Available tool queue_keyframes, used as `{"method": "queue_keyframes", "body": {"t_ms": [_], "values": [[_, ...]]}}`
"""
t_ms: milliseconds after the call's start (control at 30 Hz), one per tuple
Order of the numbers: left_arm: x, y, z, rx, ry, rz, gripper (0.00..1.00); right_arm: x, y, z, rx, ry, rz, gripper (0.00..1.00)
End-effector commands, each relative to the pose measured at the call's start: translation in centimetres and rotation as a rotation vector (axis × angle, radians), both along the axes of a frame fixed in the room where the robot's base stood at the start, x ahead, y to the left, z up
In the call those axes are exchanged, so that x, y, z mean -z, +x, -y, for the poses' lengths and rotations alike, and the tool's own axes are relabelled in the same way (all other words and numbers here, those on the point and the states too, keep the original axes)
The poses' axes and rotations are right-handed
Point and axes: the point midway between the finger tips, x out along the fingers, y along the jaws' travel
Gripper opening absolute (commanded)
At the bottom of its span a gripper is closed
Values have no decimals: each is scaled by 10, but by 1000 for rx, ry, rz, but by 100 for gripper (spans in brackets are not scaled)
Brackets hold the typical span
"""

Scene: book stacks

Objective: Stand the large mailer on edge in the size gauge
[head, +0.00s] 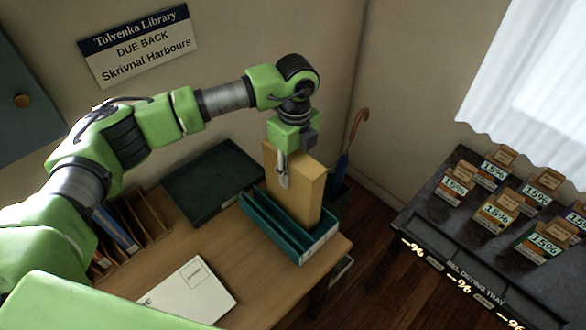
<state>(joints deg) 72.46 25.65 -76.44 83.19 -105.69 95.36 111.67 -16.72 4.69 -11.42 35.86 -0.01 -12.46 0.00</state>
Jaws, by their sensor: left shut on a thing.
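The large mailer (308,188) is a thick tan block, held upright on edge. My left gripper (284,180) is shut on its upper part, with a finger showing against the near face. The size gauge (309,251) is a teal slotted holder near the desk's right end. The mailer's lower end is at the gauge, behind its front wall; its bottom edge is hidden, so I cannot tell whether it touches the floor of the slot. My right gripper is out of view.
A white envelope (186,293) lies flat at the desk's front. A dark green tray (212,182) lies behind the gauge. A wooden rack (152,213) with folders stands left. An umbrella (354,135) leans in the corner. A dark table (455,226) with price cards is right.

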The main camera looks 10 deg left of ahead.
Motion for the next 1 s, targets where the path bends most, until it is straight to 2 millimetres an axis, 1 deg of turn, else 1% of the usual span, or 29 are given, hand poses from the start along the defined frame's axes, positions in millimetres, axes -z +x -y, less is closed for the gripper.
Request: {"method": "queue_keyframes", "body": {"t_ms": [67, 200, 233, 267, 300, 600, 700, 733, 867, 1000], "values": [[-2, 1, 1, 1, -2, 2, 0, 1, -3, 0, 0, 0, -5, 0], [2, 0, 1, 1, -3, 2, 0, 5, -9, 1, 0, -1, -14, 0], [3, 0, 0, 1, -1, -1, 36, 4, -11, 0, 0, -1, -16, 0], [2, 0, 0, 1, -1, -1, 44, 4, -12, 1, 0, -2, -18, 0], [2, 0, 0, 1, -1, -1, 48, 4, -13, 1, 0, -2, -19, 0], [2, 0, 0, 1, 0, -1, 48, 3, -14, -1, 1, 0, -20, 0], [-3, 0, 0, 1, -1, -1, 48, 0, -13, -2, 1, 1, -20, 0], [-4, 0, 1, 1, -1, 1, 48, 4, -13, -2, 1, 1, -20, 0], [-23, 1, 1, 2, -1, 4, 48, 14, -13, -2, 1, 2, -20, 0], [-54, 3, 2, 2, -1, 5, 48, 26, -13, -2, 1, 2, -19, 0]]}}
